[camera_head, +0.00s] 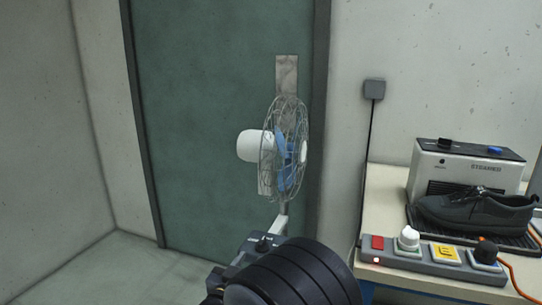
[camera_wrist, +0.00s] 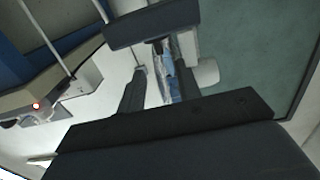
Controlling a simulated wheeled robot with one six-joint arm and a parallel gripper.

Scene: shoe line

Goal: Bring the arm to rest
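My gripper (camera_wrist: 160,80) shows in the wrist view, above its wide dark body. Its two dark fingers stand apart with a gap between them, and I see nothing held there. A fan (camera_wrist: 207,72) shows beyond the fingers, upside down in this view and partly covered by them. In the head view, a black ribbed part of my arm fills the bottom centre. The fingers do not show there.
The fan (camera_head: 285,150) stands before a green door (camera_head: 200,120), just beyond my arm. On the right, a bench (camera_head: 385,200) bears a grey steamer (camera_head: 465,165), a black shoe (camera_head: 475,213) and a control strip (camera_head: 430,262) with a lit red light. The floor at left is clear.

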